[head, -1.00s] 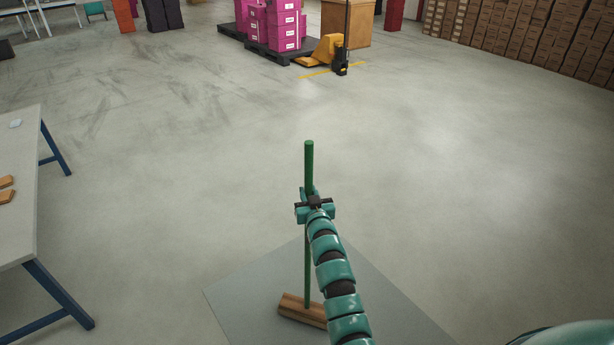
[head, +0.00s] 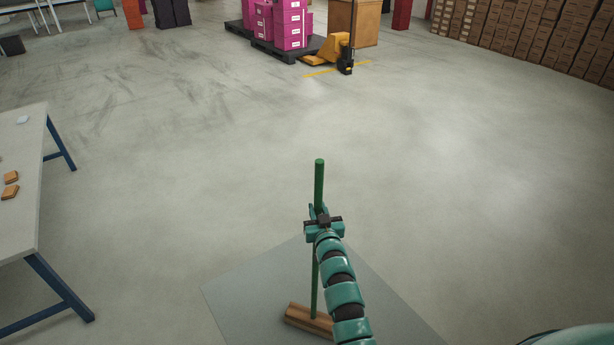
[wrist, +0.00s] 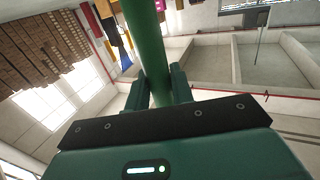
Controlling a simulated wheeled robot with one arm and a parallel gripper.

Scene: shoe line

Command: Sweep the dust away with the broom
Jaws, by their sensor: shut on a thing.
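The broom has a green handle (head: 319,182) and a brown wooden head (head: 309,318). It stands nearly upright in the head view, its head down at the grey mat (head: 240,295). My gripper (head: 322,219) is shut around the upper part of the handle, and a length of handle sticks up above it. In the wrist view the handle (wrist: 148,45) runs between the two fingers of my gripper (wrist: 160,88). My arm hides part of the broom head. I see dark smudges (head: 120,95) on the floor at the upper left; I cannot tell whether they are dust.
A table (head: 25,185) with blue legs and small brown blocks (head: 10,184) stands at the left. A pallet of pink boxes (head: 290,28) and a yellow pallet jack (head: 333,50) stand at the back. Stacked cartons (head: 540,38) line the back right. The middle floor is open.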

